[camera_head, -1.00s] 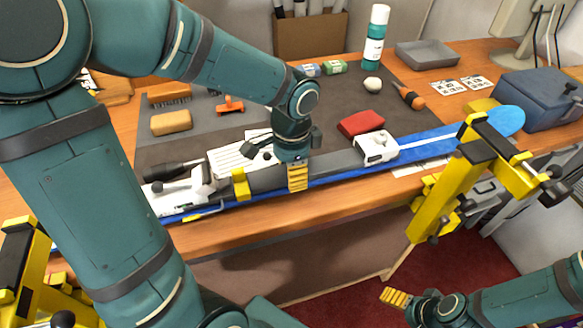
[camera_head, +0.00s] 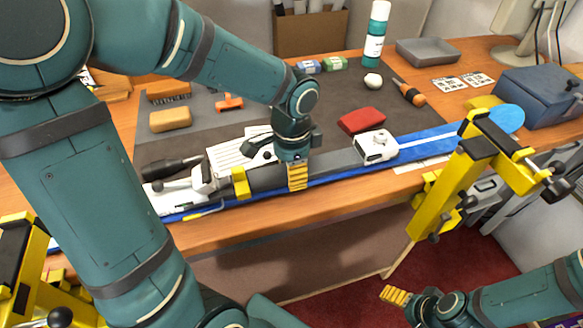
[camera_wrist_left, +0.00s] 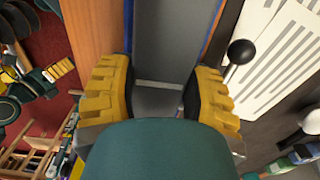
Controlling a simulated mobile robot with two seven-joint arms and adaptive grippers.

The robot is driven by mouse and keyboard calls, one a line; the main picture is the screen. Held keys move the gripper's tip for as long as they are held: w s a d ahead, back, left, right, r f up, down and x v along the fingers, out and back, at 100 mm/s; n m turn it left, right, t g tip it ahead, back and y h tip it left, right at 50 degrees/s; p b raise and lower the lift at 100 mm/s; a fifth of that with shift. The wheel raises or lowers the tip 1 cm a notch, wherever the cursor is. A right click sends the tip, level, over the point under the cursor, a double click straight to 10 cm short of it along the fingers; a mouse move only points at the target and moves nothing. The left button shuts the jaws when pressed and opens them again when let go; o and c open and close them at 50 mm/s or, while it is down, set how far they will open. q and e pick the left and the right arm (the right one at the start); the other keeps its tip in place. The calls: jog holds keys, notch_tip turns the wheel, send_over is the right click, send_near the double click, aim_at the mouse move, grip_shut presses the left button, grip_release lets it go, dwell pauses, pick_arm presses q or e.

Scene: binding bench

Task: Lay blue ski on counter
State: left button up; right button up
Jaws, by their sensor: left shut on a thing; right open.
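The long blue ski (camera_head: 420,143), with grey and white on top, lies lengthwise along the front of the wooden counter (camera_head: 255,228). Its rounded blue tip is at the right. A white binding piece (camera_head: 376,147) sits on it, and a black and white binding part (camera_head: 185,186) is at its left end. My left gripper (camera_head: 297,172) is shut across the ski's middle; in the left wrist view its yellow fingers flank the ski's grey top (camera_wrist_left: 172,40). I cannot tell whether the ski's underside touches the counter. My right gripper (camera_head: 398,298) is open and empty, low in front of the counter.
Yellow vises stand at the right (camera_head: 465,175) and left (camera_head: 22,265) of the counter front. Behind the ski are a red block (camera_head: 361,120), a tan block (camera_head: 171,120), a screwdriver (camera_head: 410,93), a bottle (camera_head: 376,35), a grey tray (camera_head: 427,52) and a blue box (camera_head: 535,97).

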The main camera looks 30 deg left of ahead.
pick_arm(q)
jog(key=shift+f, duration=0.25)
pick_arm(e)
jog(key=shift+f, duration=0.2)
pick_arm(q)
jog(key=o, duration=1.6)
jog(key=shift+r, duration=0.2)
jog(key=shift+r+p, duration=2.35)
jog(key=shift+r, duration=0.35)
notch_tip(320, 180, up, 10)
jog(key=p, duration=0.8)
jog(key=shift+r+p, duration=0.1)
jog(key=shift+p, duration=0.2)
pick_arm(e)
notch_tip(320, 180, up, 14)
jog(key=w, duration=0.1)
jog(key=shift+w+d+t, duration=0.25)
jog(key=shift+t, duration=0.05)
